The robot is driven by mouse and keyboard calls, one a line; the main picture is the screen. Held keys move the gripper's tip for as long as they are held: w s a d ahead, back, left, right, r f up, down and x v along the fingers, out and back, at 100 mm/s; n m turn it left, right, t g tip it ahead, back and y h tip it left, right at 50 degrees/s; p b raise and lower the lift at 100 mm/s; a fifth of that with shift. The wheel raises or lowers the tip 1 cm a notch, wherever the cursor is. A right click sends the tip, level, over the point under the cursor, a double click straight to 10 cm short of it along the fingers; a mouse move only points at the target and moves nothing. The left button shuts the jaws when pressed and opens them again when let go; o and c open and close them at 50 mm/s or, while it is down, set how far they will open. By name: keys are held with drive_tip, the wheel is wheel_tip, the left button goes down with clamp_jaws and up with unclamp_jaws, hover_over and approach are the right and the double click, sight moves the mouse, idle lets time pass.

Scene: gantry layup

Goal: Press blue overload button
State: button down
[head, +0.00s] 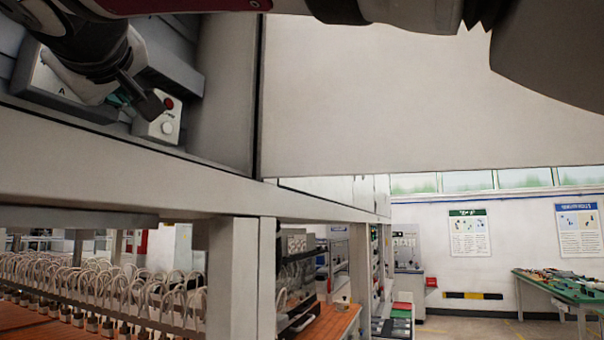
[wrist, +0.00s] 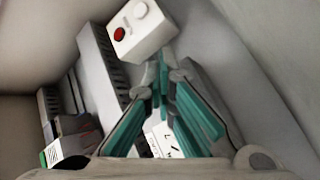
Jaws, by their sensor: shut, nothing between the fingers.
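No blue button can be made out in either view; it may be hidden behind my gripper. My gripper (head: 150,104) is inside the cabinet at the upper left of the head view, with its fingertips beside a small white button box. In the wrist view, my gripper (wrist: 163,74) has its teal-padded fingers closed together at the tips, with nothing held. A white unit with dark markings (wrist: 168,143) shows partly between and behind the fingers. A white casing marked "A" (head: 62,88) lies behind my gripper in the head view.
The button box (head: 152,127) has a red button and a white one; it also shows just beyond the fingertips in the wrist view (wrist: 146,42). A grey slotted duct (wrist: 104,62) and devices (wrist: 70,148) stand left. The cabinet's front ledge (head: 130,165) runs below my gripper.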

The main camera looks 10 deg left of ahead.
drive_tip(key=shift+s+d+b, duration=0.25)
drive_tip(key=shift+d+b, duration=0.05)
drive_tip(key=shift+d, duration=0.4)
drive_tip(key=shift+s+d+b, duration=0.25)
drive_tip(key=shift+d+b, duration=0.05)
drive_tip(key=shift+d, duration=0.5)
drive_tip(key=shift+s+d+b, duration=0.2)
drive_tip(key=shift+d+b, duration=0.1)
drive_tip(key=shift+d, duration=0.55)
drive_tip(key=shift+s+d+b, duration=0.25)
drive_tip(key=shift+d+b, duration=0.05)
drive_tip(key=shift+d, duration=0.5)
